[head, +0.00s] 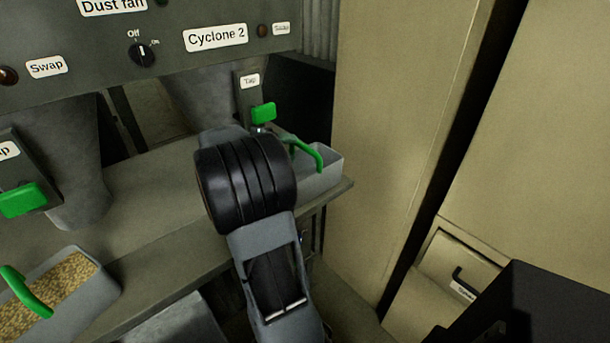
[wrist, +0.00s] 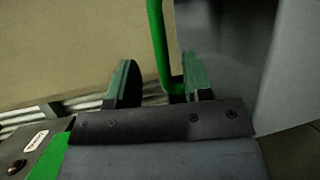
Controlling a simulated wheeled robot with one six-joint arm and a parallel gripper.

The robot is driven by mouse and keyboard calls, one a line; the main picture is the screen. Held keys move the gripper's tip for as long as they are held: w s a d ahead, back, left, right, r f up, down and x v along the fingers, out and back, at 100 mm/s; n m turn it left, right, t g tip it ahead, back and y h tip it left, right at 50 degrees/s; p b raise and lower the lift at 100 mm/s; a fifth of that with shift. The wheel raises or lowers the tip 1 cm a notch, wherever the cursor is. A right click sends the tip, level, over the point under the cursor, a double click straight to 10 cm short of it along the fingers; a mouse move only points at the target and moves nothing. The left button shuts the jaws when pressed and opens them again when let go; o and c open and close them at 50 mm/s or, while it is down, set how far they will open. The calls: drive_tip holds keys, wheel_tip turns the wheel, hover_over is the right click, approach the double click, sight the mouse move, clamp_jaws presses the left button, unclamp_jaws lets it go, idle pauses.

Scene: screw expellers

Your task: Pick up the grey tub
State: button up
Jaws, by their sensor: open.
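A grey tub (head: 322,178) with a green handle (head: 308,150) stands at the right end of the shelf in the head view, partly hidden behind my arm. In the wrist view the green handle (wrist: 160,45) reaches down between the fingers of my gripper (wrist: 160,80), close to the right finger. The jaws are open. I cannot tell whether the right finger touches the handle. The tub's grey wall (wrist: 290,75) fills the right of the wrist view. My arm hides the fingers in the head view.
A second grey tub (head: 88,300) holding grain, with a green handle, sits at lower left. A green tap (head: 263,112) hangs above the right tub, under the Cyclone 2 panel. A beige cabinet (head: 385,120) stands close on the right, beyond the shelf edge (head: 340,192).

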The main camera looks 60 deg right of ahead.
sight(303, 149)
drive_tip(key=shift+x, duration=2.55)
drive_tip(key=shift+c, duration=0.4)
clamp_jaws()
